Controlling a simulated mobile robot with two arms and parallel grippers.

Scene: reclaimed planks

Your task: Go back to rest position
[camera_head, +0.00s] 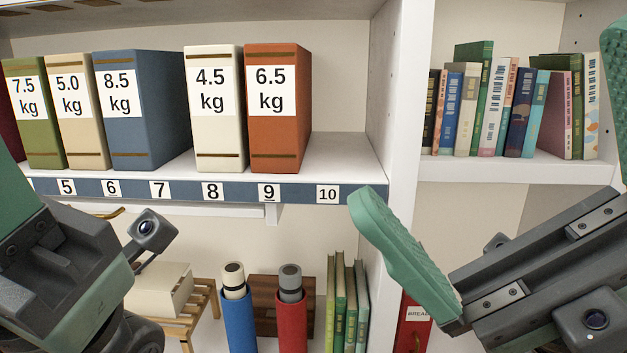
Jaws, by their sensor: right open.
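My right gripper (488,118) comes in from the lower right. Its two green fingers are spread wide, with nothing between them; one fingertip is near the shelf edge by label 10, the other is cut off at the right edge. My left gripper (60,265) is at the lower left, in front of the lower shelf. Only its grey body and a green part show, and its fingertips are out of view. Neither gripper visibly touches anything on the shelves.
Weight-labelled binders stand upright on the upper shelf, including a white 4.5 kg one (215,150) and an orange 6.5 kg one (275,145). The space above label 10 (328,194) is empty. Books (490,110) stand right; blue (239,320) and red (291,322) cylinders stand below.

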